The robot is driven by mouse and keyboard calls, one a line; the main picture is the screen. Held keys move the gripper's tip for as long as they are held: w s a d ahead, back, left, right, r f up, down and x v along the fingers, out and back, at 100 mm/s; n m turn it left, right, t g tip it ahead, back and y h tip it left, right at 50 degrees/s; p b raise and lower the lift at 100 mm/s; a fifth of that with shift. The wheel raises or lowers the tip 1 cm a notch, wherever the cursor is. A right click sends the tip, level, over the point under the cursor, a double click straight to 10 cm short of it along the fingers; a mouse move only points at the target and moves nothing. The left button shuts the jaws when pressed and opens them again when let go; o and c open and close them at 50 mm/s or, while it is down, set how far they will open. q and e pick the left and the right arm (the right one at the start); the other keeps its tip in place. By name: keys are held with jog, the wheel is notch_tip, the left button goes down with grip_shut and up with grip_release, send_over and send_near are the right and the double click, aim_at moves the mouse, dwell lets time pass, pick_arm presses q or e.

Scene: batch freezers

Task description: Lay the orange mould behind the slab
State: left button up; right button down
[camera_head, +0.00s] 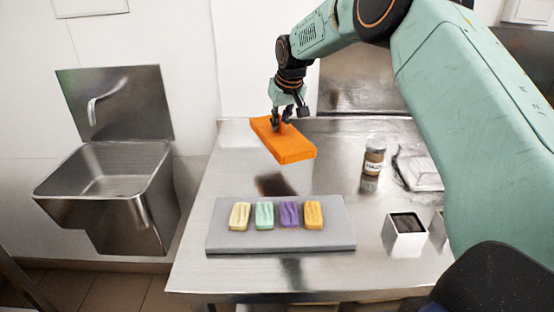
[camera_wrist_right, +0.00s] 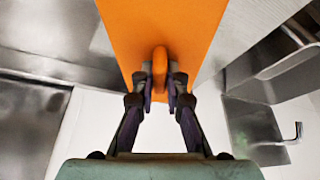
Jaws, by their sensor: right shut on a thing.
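The orange mould (camera_head: 290,148) is a flat rectangular block. My right gripper (camera_head: 282,118) is shut on its far end, on a small upright tab (camera_wrist_right: 160,65) that shows between the fingers in the right wrist view. The mould appears to be held above the table, with a dark patch below it. The grey slab (camera_head: 230,243) lies near the table's front edge, nearer to me than the mould. It bears several small bars in a row: pale yellow, mint, purple (camera_head: 289,214) and orange. My left gripper is not in view.
A pale tray-like thing (camera_head: 418,172) lies behind. The table between slab and mould is clear. A steel sink (camera_head: 110,180) stands left.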

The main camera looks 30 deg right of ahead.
aim_at(277, 133)
jog(key=f, duration=0.4)
jog(key=w+f, duration=0.1)
jog(key=shift+a+f, duration=0.4)
jog(key=shift+s+f, duration=0.15)
jog(key=shift+s, duration=0.05)
jog(key=f, duration=0.2)
jog(key=shift+s+d+f, duration=0.15)
jog(key=shift+s+f, duration=0.2)
jog(key=shift+f, duration=0.05)
jog(key=shift+w+f, duration=0.35)
jog(key=shift+w, duration=0.2)
jog(key=c, duration=1.8)
grip_release()
jog(key=o, duration=0.4)
jog(key=shift+s+r, duration=0.3)
jog(key=shift+s, duration=0.2)
jog(key=shift+w+f, duration=0.2)
jog(key=shift+w, duration=0.15)
jog(key=v, duration=1)
jog(key=shift+r, duration=0.25)
jog(key=shift+v, duration=0.95)
jog(key=shift+s, duration=0.1)
jog(key=shift+f, duration=0.1)
